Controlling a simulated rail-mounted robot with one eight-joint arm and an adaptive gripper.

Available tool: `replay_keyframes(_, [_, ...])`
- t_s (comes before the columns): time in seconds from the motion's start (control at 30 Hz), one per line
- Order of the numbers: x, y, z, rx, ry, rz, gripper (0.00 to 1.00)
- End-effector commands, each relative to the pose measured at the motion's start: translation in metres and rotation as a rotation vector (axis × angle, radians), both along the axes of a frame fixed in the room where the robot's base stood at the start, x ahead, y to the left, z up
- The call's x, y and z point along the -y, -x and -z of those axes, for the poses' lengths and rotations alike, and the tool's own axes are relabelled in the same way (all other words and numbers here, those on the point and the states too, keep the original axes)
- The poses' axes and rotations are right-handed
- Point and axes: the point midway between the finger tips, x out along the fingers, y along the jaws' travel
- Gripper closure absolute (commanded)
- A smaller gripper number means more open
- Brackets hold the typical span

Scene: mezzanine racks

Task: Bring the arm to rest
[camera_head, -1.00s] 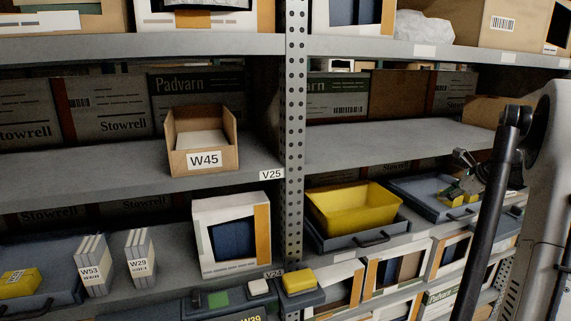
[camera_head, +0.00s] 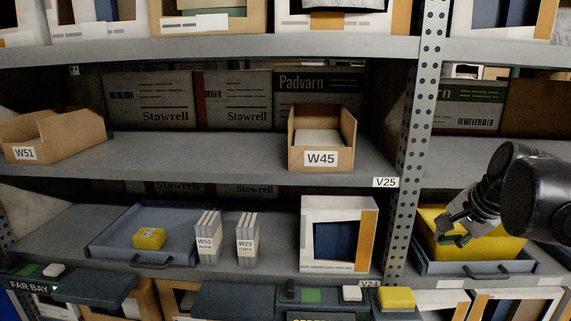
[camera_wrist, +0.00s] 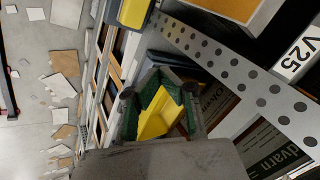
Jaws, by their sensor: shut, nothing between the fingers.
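My gripper (camera_head: 452,230) is at the right of the head view, in front of the yellow bin (camera_head: 490,250) on the shelf right of the upright. It is shut and holds nothing. My dark wrist and arm link reach in from the right edge and hide part of the bin. In the wrist view my gripper (camera_wrist: 158,95) points along the rack, its green-padded fingers framing a patch of yellow. Whether it touches the bin cannot be told.
A perforated upright (camera_head: 413,140) stands just left of my gripper. An open carton W45 (camera_head: 320,158) sits on the shelf to its left. Below are a white box (camera_head: 339,235), booklets W53 (camera_head: 208,240) and W29 (camera_head: 247,240), and a grey-blue tray (camera_head: 120,240) holding a yellow block (camera_head: 149,238).

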Motion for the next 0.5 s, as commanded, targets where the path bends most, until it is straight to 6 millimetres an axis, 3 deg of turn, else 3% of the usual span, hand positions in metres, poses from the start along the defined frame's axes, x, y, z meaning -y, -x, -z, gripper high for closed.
replay_keyframes(0.03, [-0.021, 0.011, 0.003, 0.0, 0.04, -0.067, 1.0])
replay_keyframes(0.2, [-0.073, 0.048, 0.016, 0.005, 0.195, -0.294, 1.0])
replay_keyframes(0.5, [-0.139, 0.115, 0.051, 0.031, 0.461, -0.682, 1.0])
